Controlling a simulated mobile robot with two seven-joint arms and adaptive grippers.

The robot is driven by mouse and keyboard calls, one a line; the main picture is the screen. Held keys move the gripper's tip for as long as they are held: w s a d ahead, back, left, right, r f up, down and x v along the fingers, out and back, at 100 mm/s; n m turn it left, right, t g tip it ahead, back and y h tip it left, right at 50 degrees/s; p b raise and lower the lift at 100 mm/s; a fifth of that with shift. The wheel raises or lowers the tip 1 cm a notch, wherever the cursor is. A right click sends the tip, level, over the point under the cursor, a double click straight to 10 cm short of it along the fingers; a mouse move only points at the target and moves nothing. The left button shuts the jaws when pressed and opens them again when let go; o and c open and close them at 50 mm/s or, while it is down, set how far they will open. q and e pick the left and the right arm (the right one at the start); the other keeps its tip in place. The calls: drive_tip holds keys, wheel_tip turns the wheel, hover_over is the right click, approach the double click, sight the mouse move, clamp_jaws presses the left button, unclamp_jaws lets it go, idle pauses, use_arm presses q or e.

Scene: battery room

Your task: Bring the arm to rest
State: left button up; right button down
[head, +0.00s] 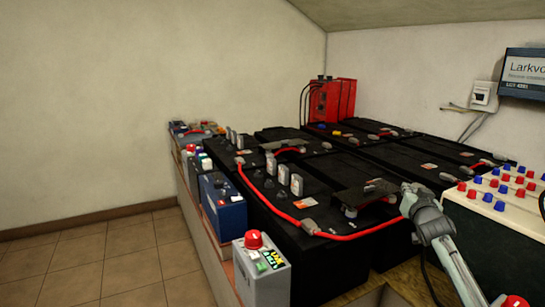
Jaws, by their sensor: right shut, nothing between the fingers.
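My right gripper (418,199) is shut and empty. Its arm comes in from the lower right, and the gripper is at the right front edge of the large black batteries (330,254), close to a dark plate (358,195) on top of them. I cannot tell whether the gripper touches the battery or only overlaps it in the view. My left gripper is not in view.
A red cable (270,206) runs over the battery tops. A grey box with a red knob (262,273) and a blue box (222,205) stand along the left ledge. A cream panel with red and blue terminals (488,221) is at right. Tiled floor (90,262) at left is clear.

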drive_tip(key=s+a+f+n+g, duration=0.1)
drive_tip(key=s+f+n+g, duration=0.3)
drive_tip(key=s+f, duration=0.6)
drive_tip(key=s+a+f+n+g, duration=0.15)
drive_tip(key=s+f+g, duration=0.45)
drive_tip(key=f, duration=0.9)
drive_tip(key=s+a+f+g+y, duration=0.1)
drive_tip(key=s+a+f, duration=0.2)
drive_tip(key=s, duration=0.8)
drive_tip(key=s+a+f+g, duration=0.1)
drive_tip(key=s+a+f, duration=0.2)
drive_tip(key=s+f, duration=0.4)
drive_tip(key=s+a+f+g+y, duration=0.1)
drive_tip(key=s+a+f, duration=0.2)
drive_tip(key=s, duration=1.3)
wheel_tip(320, 180, down, 2)
drive_tip(key=shift+a+f+n+y, duration=0.2)
drive_tip(key=shift+n+y, duration=0.1)
drive_tip(key=shift+n, duration=0.05)
